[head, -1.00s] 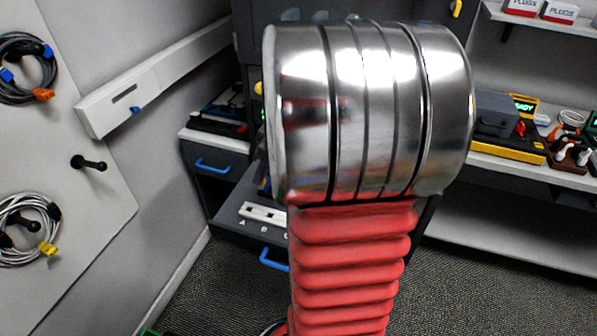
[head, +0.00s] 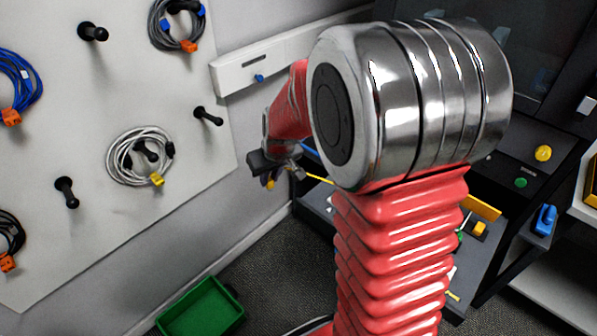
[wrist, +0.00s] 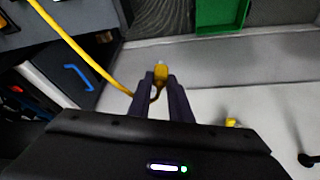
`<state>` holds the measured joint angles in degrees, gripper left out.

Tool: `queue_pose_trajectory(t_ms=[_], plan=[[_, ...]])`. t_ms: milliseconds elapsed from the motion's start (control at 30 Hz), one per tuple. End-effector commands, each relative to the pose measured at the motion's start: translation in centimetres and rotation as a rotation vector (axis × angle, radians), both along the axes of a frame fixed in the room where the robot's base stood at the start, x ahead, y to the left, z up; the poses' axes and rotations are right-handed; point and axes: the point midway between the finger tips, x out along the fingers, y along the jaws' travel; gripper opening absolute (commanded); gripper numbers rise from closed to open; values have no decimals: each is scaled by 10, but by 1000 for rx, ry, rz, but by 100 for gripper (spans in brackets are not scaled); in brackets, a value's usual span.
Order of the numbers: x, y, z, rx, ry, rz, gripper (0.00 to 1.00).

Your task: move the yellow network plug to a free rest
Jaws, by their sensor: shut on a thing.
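The yellow network plug (wrist: 161,73) sits between the fingertips of my gripper (wrist: 161,84) in the wrist view. My gripper is shut on it. A yellow cable (wrist: 75,45) runs from the plug up to the left. In the head view, my gripper (head: 268,178) hangs in front of the wall, right of the pegboard's edge. A small yellow part (head: 270,184) shows at its jaws, and the taut yellow cable (head: 320,179) runs right behind my arm. I cannot make out a free rest now; my arm hides part of the workstation.
The pegboard (head: 120,85) carries coiled cables, including a grey coil (head: 125,165) with a yellow plug (head: 157,180). Bare black pegs (head: 66,192) stick out. A green bin (head: 200,308) stands on the floor. A console with buttons (head: 521,183) is at right.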

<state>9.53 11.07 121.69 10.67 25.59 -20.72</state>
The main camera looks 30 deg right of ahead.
Motion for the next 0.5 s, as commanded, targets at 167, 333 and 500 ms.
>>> queue_pose_trajectory(t_ms=[167, 333, 500], plan=[[14, 44, -7, -1, 0, -18, 0], [20, 66, -10, 0, -1, -36, 0], [21, 69, -11, 0, -1, -42, 0]])
